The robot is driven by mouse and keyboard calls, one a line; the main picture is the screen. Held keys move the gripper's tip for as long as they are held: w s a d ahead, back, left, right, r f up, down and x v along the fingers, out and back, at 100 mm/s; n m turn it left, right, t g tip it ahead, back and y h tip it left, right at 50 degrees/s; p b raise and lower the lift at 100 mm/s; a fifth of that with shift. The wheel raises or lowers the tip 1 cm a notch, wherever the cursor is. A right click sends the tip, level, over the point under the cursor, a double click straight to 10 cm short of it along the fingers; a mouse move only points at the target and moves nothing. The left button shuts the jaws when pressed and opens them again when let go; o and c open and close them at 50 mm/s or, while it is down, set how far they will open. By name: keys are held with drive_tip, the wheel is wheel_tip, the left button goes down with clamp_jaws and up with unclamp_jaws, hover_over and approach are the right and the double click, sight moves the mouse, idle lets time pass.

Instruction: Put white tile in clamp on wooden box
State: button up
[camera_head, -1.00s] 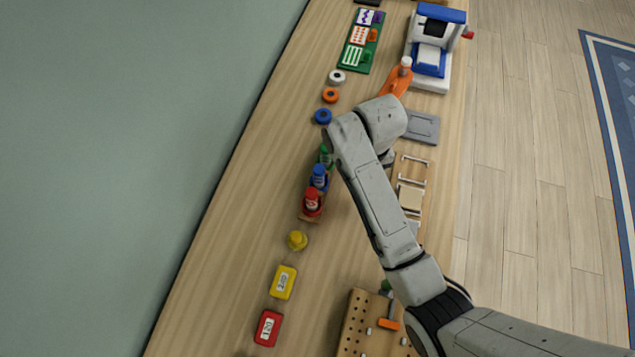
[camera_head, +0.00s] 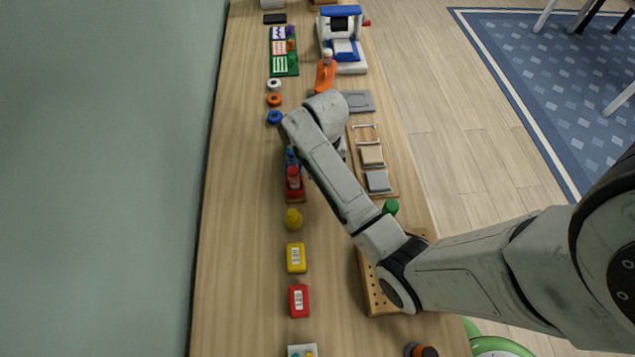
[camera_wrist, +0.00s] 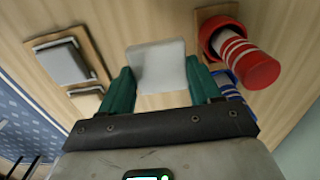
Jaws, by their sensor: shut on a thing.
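My gripper (camera_wrist: 160,72) has two teal fingers shut on the white tile (camera_wrist: 160,55) in the wrist view. The tile stands out beyond the fingertips, above the wooden tabletop. In the head view my arm hides the gripper and tile. A wooden box with holes in its top (camera_head: 382,292) is at the near right of the table, partly behind my arm. I cannot make out a clamp on it. A wooden board (camera_head: 386,192) holds a beige tile (camera_head: 371,156) and a grey tile (camera_head: 377,181); the grey tile also shows in the wrist view (camera_wrist: 62,63).
Yellow (camera_head: 296,258) and red (camera_head: 299,301) blocks lie at the front. The table's left strip (camera_head: 240,230) is clear.

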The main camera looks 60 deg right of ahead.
drive_tip(key=shift+f, duration=2.6)
drive_tip(key=shift+f, duration=0.15)
drive_tip(key=o, duration=0.8)
drive_tip(key=shift+c, duration=0.2)
